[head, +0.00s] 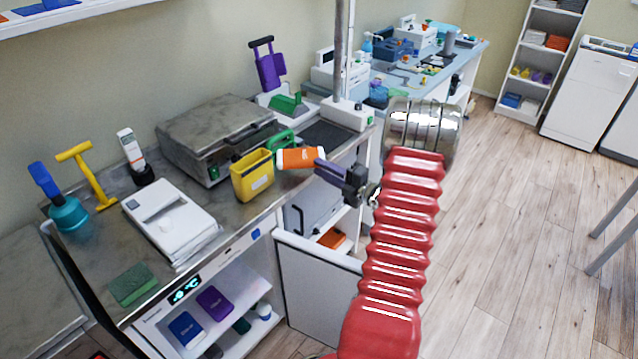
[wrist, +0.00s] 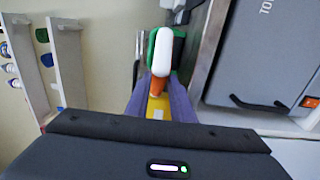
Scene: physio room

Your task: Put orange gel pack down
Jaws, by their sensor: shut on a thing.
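The orange gel pack (head: 299,158), with a white end, is held above the counter, just to the right of a yellow open bin (head: 252,176). My gripper (head: 319,166) reaches in from the right and is shut on its right end. In the wrist view the gel pack's white end (wrist: 163,52) points away from me. Its orange part (wrist: 158,86) lies between my two purple fingers, which partly hide it.
The metal counter (head: 245,215) has bare room in front of the bin. A white device (head: 170,222), a grey press (head: 217,130), a green pad (head: 132,284) and a teal bottle (head: 69,215) stand on it. Shelves lie below.

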